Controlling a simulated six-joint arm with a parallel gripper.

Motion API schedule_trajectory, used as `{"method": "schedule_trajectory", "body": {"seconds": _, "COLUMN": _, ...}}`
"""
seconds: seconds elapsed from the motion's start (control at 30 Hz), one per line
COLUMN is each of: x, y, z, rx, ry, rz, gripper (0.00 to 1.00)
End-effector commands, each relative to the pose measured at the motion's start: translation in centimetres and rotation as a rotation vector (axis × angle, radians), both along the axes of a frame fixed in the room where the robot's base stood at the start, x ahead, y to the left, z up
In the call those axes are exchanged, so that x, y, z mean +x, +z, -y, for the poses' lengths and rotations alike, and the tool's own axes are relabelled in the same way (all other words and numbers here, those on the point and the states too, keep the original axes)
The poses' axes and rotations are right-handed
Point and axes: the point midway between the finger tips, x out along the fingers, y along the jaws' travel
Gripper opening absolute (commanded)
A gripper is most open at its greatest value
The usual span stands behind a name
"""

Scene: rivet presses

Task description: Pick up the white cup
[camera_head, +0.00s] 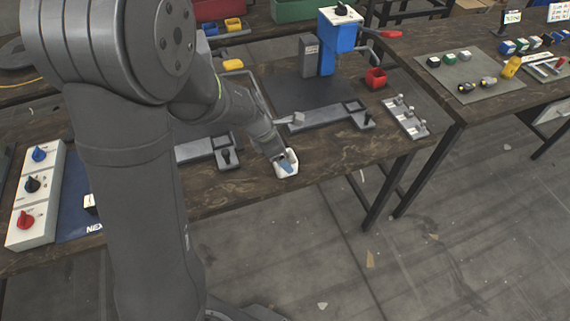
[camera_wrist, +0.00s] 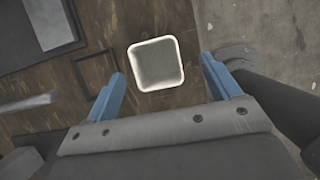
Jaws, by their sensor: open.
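The white cup (camera_head: 287,173) stands on the front edge area of the dark wooden bench, partly covered by my gripper. In the wrist view the cup (camera_wrist: 156,65) is seen from above, with a square rounded rim and a grey inside. My gripper (camera_head: 284,161) is over the cup in the head view. In the wrist view my gripper (camera_wrist: 162,69) has its two blue fingers spread wide, one to the left and one to the right of the cup, with gaps visible on both sides. Whether the fingertips reach down to cup height is unclear.
A blue press (camera_head: 328,58) on a dark mat stands behind, with a grey fixture (camera_head: 318,117) close to the cup. A red bin (camera_head: 376,78) and a metal plate with pegs (camera_head: 405,117) lie to the right. A white control box (camera_head: 36,195) is at far left.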

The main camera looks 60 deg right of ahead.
Motion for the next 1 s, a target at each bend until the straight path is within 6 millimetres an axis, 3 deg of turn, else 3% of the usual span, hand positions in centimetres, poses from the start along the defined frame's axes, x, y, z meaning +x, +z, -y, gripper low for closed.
{"method": "schedule_trajectory", "body": {"seconds": 0.4, "x": -0.4, "y": -4.4, "z": 1.1, "rx": 0.002, "ry": -0.002, "rz": -0.001, "gripper": 0.82}}
{"method": "schedule_trajectory", "body": {"seconds": 0.77, "x": -0.6, "y": -5.1, "z": 1.3, "rx": 0.000, "ry": -0.001, "rz": 0.000, "gripper": 0.82}}
{"method": "schedule_trajectory", "body": {"seconds": 1.0, "x": -0.6, "y": -5.1, "z": 1.3, "rx": 0.000, "ry": -0.001, "rz": 0.000, "gripper": 0.35}}
